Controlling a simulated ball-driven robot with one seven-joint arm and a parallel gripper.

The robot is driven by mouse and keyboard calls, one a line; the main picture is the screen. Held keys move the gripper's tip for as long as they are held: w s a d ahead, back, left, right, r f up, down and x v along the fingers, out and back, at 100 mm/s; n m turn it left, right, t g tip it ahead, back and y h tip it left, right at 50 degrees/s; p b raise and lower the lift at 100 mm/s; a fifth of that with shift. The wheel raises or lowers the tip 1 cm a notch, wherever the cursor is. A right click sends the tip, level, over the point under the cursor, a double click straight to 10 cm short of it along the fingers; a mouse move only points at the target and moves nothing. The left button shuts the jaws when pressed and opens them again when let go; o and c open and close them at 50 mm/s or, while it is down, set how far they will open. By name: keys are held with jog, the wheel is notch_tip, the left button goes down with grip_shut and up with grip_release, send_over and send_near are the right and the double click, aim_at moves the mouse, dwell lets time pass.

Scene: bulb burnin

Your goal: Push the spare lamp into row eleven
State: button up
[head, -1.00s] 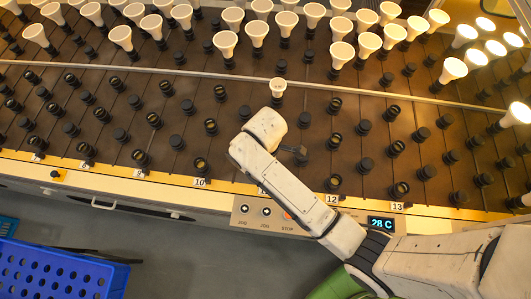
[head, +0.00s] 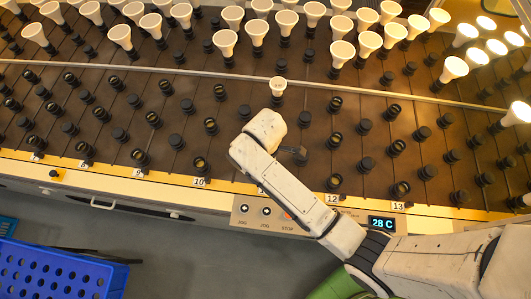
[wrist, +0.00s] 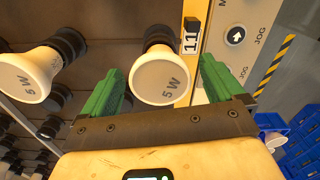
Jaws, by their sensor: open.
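In the wrist view a pale lamp (wrist: 165,82) marked 5 W stands between the green fingers of my open gripper (wrist: 160,68). Its narrow end points at a black socket collar (wrist: 160,38) close to the row number 11 label (wrist: 190,42). The fingers flank the lamp on both sides; I cannot tell whether either touches it. How deep its base sits is hidden. In the head view my arm covers the gripper, this lamp and most of the label.
Another 5 W lamp (wrist: 28,75) stands left in the wrist view. In the head view a single lamp (head: 278,84) stands beyond my arm, below the metal rail (head: 200,73). Empty sockets fill the neighbouring rows. A control panel (head: 268,214) and blue crate (head: 60,270) lie nearer.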

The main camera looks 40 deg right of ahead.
notch_tip(320, 180, up, 11)
jog(key=shift+p, duration=0.35)
jog(key=shift+f, duration=0.15)
dwell(0.4)
